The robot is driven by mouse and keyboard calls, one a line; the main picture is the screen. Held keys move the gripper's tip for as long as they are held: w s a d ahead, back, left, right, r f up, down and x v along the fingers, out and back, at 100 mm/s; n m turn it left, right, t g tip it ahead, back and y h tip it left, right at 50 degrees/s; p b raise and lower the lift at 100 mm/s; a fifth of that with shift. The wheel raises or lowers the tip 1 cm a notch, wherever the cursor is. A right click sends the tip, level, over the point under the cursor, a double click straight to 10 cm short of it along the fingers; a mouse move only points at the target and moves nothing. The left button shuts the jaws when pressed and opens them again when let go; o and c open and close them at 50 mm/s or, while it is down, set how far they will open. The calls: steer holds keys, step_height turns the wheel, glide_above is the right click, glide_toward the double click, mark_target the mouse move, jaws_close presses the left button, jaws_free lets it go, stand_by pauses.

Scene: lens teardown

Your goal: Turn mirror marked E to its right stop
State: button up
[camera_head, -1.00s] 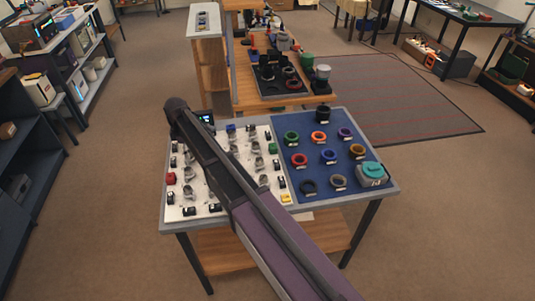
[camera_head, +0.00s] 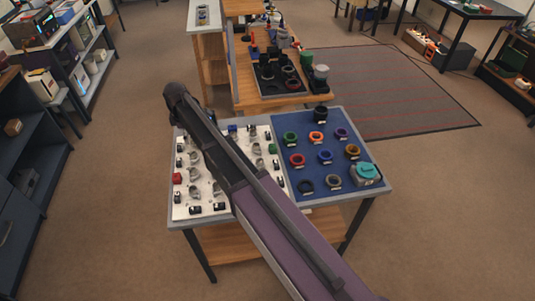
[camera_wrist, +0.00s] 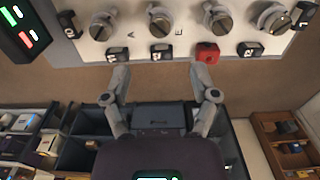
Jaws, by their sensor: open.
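In the wrist view a white board (camera_wrist: 180,62) runs along the top, with several round grey knob-like mounts (camera_wrist: 218,22) on it. A letter E is printed between two of them, beside one mount (camera_wrist: 160,20); an A is printed further left. I cannot tell for certain which mount the E belongs to. My gripper (camera_wrist: 159,72) is open and empty, its fingertips just short of the board's edge and apart from the mounts. In the head view the same board (camera_head: 208,212) lies on the left of the table; my arm covers part of it, and the gripper is hidden.
A red block (camera_wrist: 207,52) and black labelled blocks (camera_wrist: 160,52) line the board's edge near my fingertips. A lit display (camera_wrist: 25,32) stands at the upper left. On the table's right half a blue mat (camera_head: 308,170) holds several coloured rings and a teal device (camera_head: 366,173).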

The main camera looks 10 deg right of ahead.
step_height(320, 180, up, 5)
steer(key=p, duration=0.4)
steer(key=s+d+f+m+b, duration=0.2)
steer(key=s+d+m, duration=0.5)
steer(key=d, duration=0.6)
steer(key=s+d+f+m+b, duration=0.2)
steer(key=s+d+m, duration=0.5)
steer(key=s+d, duration=0.3)
steer(key=shift+s+d+f, duration=0.2)
steer(key=shift+s+d, duration=0.1)
steer(key=shift+d, duration=1.6)
steer(key=s+d+m, duration=0.4)
steer(key=s, duration=0.2)
steer(key=shift+d, duration=0.4)
stand_by(0.4)
